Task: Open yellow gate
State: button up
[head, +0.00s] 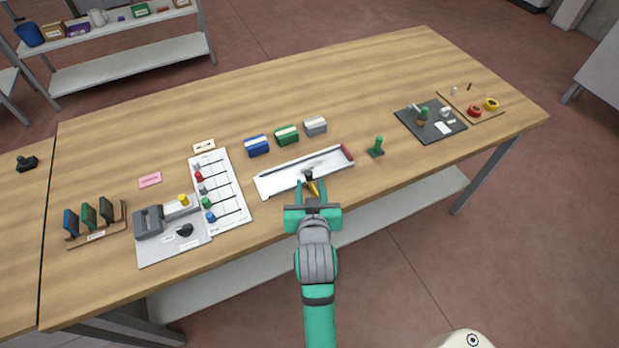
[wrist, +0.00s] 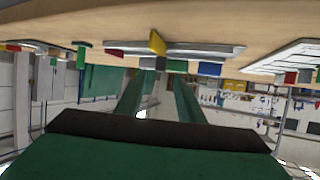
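The yellow gate (head: 314,188) shows as a small yellow piece at the near edge of a long white tray (head: 275,182) with a dark red right end. In the wrist view it is an upright yellow plate (wrist: 157,42) in front of the tray. My gripper (head: 312,185) is at the table's front edge, its two green fingers apart on either side of the yellow piece in the head view. In the wrist view the gripper (wrist: 160,78) is open, with the plate just beyond the fingertips. I cannot tell whether a finger touches it.
Blue (head: 257,146), green (head: 287,136) and grey (head: 315,127) blocks stand behind the tray. A green peg (head: 377,147) stands right of it. A white chart board (head: 228,208) and a grey machine (head: 150,221) lie left. The table's back middle is clear.

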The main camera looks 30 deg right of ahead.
jog(key=shift+v, duration=1.6)
jog(key=shift+w, duration=0.15)
jog(key=shift+s, duration=0.2)
jog(key=s+a+f+n+t+y, duration=0.1)
jog(key=s+a+f+n+y, duration=0.1)
jog(key=s+a+f, duration=0.4)
jog(key=s+a+f+n+t+y, duration=0.1)
jog(key=s+a+f+n, duration=0.2)
jog(key=a, duration=0.6)
jog(key=s+a+r+t+y, duration=0.1)
jog(key=s+a, duration=0.3)
jog(key=s, duration=0.4)
jog(key=s+a+r+n+y, duration=0.1)
jog(key=s+a+y, duration=0.1)
jog(key=s+a, duration=0.3)
jog(key=s, duration=0.3)
jog(key=shift+s+a+t+y, duration=0.2)
jog(key=shift+a+t+y, duration=0.1)
jog(key=shift+t, duration=0.1)
